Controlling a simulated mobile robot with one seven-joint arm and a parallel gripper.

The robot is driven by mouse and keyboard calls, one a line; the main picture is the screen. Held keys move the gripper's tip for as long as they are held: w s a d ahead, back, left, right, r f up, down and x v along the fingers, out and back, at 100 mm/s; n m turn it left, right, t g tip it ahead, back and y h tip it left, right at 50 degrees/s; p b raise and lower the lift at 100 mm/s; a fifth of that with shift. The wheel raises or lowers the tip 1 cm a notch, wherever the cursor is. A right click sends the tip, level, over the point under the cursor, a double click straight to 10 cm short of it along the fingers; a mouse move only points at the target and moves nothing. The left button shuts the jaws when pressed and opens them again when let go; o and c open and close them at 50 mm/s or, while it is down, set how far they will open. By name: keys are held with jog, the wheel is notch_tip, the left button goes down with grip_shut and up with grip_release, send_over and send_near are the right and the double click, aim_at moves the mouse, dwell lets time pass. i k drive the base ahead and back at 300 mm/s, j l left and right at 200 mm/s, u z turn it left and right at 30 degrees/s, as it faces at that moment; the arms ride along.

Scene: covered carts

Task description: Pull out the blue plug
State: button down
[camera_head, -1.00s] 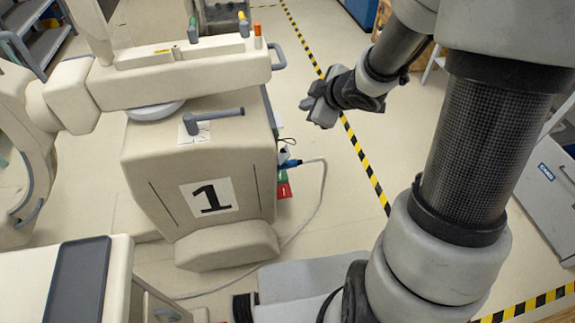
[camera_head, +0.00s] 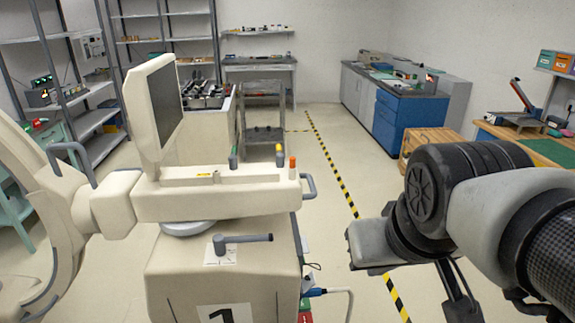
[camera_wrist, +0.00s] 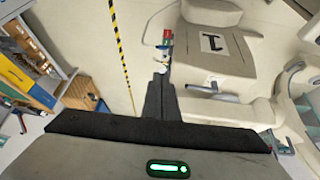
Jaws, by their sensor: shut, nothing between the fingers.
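The blue plug (camera_head: 315,292) is small and sits low on the right side of the cream cart (camera_head: 220,270) marked 1. A pale cable runs from it to the right and down out of the head view. My gripper (camera_wrist: 158,84) is shut and empty in the wrist view. Its dark fingertips appear just below the small coloured tags (camera_wrist: 167,37) at the cart's side in that picture. The fingertips cover part of this area, and I cannot tell whether they touch the plug. In the head view, my arm fills the lower right.
A lever handle (camera_head: 240,239) and a grey side handle (camera_head: 309,187) stick out from the cart. Yellow-black floor tape (camera_head: 343,185) runs along clear floor to its right. A blue cabinet (camera_head: 408,122) and wooden crate (camera_head: 430,140) stand farther back right.

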aim_at(314, 292)
jog(key=l+u, duration=0.1)
jog(key=l, duration=0.55)
jog(key=i+l+u, duration=0.1)
jog(key=l, duration=0.55)
jog(key=i+l+u, duration=0.25)
jog(key=l, duration=0.4)
jog(key=i+l+u, duration=0.15)
jog(key=i+l, duration=0.15)
jog(key=i+l+u, duration=0.1)
jog(key=i+l, duration=0.2)
jog(key=i, duration=0.15)
jog(key=i+l+u, duration=0.15)
jog(key=i+l, duration=0.2)
jog(key=i, duration=0.1)
